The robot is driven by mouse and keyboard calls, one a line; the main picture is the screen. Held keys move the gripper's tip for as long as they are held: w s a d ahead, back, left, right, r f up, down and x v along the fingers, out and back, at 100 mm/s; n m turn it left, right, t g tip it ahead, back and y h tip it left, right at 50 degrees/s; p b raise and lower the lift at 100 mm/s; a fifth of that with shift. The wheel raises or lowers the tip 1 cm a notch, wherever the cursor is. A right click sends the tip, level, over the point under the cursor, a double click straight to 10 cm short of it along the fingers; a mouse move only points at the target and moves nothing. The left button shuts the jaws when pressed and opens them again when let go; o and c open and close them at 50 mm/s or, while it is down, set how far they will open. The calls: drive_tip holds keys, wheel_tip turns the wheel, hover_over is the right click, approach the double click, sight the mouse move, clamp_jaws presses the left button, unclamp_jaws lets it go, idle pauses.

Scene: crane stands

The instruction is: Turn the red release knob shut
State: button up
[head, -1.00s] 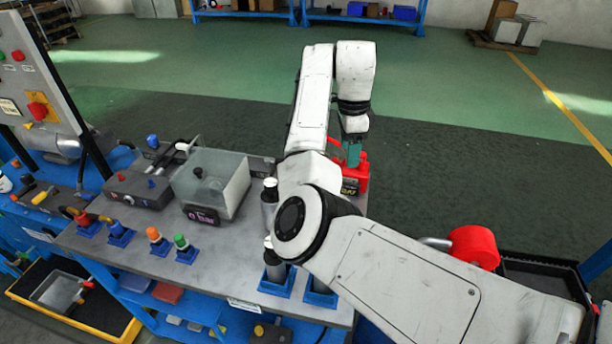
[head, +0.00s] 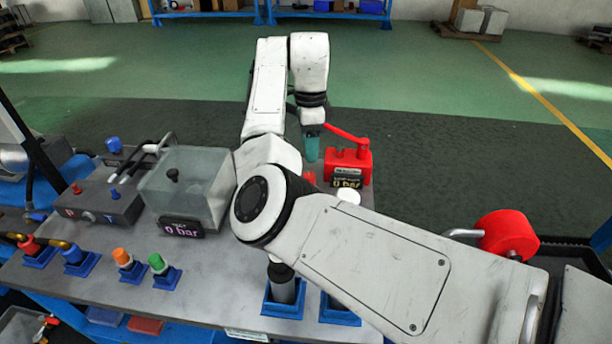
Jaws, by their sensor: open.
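A red hand pump (head: 348,162) with a red lever stands at the far right of the grey bench, its small display reading 0 bar. A small red piece (head: 309,178), perhaps the release knob, shows just left of the pump, partly hidden by my arm. My gripper (head: 312,158), with teal fingers, points down above this red piece and left of the pump body. It is open, and nothing shows between the fingers. I cannot tell whether the fingertips touch the red piece, or how far it is turned.
A clear box (head: 184,187) with a 0 bar display and a dark valve block (head: 98,199) with red and blue knobs stand left of my arm. Orange (head: 122,258) and green (head: 157,264) fittings sit in front. A red cylinder (head: 508,236) lies right of the bench.

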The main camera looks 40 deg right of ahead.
sight(309, 175)
wheel_tip(309, 175, down, 10)
drive_tip(key=shift+r, duration=0.1)
drive_tip(key=shift+c, duration=0.2)
drive_tip(key=c, duration=1)
drive_tip(key=shift+r, duration=0.1)
